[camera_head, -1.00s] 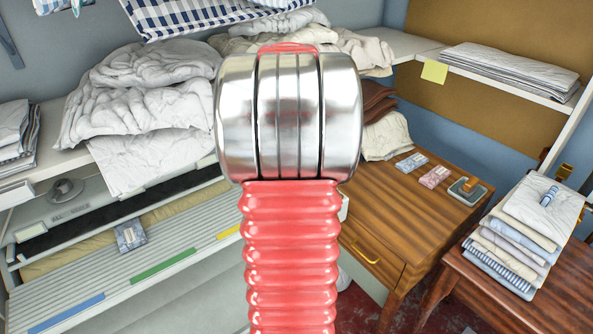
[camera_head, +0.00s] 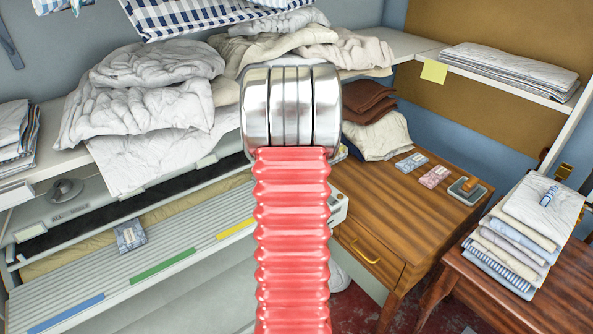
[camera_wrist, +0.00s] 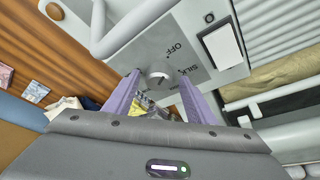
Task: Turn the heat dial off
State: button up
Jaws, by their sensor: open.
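The heat dial (camera_wrist: 159,72) is a small round knob with a pale pointer mark on the ironer's grey control panel (camera_wrist: 150,44) in the wrist view. The words OFF and SILK are printed beside it. My gripper (camera_wrist: 158,80) has two purple fingers, open, one on each side of the dial in the picture. I cannot tell whether they touch it. In the head view my arm hides the dial and gripper; only a piece of the ironer's light end housing (camera_head: 338,207) shows beside the arm.
A white rocker switch (camera_wrist: 222,46) sits near the dial, and a pale curved bar (camera_wrist: 130,28) runs close to the panel. In the head view, a wooden cabinet (camera_head: 400,215) stands right of the ironer, and folded laundry (camera_head: 520,235) lies on a table farther right.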

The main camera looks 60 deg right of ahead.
jog(key=shift+c, duration=0.4)
jog(key=c, duration=0.9)
jog(key=shift+a, duration=0.15)
jog(key=shift+c, duration=0.3)
